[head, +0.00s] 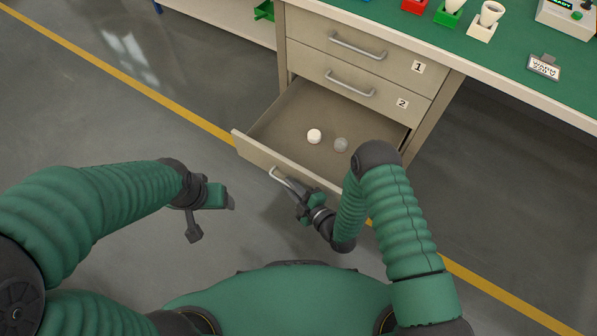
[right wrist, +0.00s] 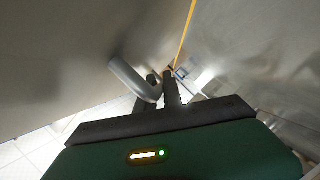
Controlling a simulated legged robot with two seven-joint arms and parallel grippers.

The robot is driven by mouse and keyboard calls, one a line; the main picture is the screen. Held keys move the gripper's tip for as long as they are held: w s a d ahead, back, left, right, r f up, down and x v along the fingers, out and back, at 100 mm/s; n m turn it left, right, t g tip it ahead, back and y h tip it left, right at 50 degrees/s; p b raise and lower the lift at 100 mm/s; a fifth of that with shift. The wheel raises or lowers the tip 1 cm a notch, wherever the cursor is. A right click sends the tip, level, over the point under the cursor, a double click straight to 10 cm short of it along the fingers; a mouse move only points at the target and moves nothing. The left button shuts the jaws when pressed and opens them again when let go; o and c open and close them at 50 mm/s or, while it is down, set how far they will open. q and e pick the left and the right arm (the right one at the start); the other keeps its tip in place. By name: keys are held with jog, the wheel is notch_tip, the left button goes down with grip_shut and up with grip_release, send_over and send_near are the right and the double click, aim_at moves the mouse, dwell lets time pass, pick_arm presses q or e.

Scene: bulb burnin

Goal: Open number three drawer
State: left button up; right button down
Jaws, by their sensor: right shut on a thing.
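The number three drawer (head: 262,155) is the lowest one and stands pulled well out of the cabinet. Its inside shows a white round thing (head: 314,136) and a grey round thing (head: 341,144). My right gripper (head: 284,184) is shut on the drawer's handle (head: 277,174) at the front panel. In the right wrist view the grey bar of the handle (right wrist: 132,80) runs into the fingers (right wrist: 162,88). My left gripper (head: 212,212) hangs over the floor left of the drawer, with its fingers apart and nothing between them.
Drawer one (head: 345,50) and drawer two (head: 340,88), with number labels, are shut above. The green bench top (head: 480,62) holds coloured blocks, bulbs and a small sign (head: 544,67). A yellow floor line (head: 150,92) passes under the drawer. Floor to the left is clear.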

jog(key=shift+s+a+f, duration=0.15)
jog(key=shift+s+f, duration=0.1)
jog(key=shift+s, duration=0.35)
jog(key=c, duration=1.8)
grip_release()
jog(key=shift+o, duration=0.2)
jog(key=shift+w+r, duration=0.1)
jog(key=p+v, duration=0.6)
jog(key=v, duration=1)
jog(key=shift+s, duration=0.35)
jog(key=shift+r, duration=0.1)
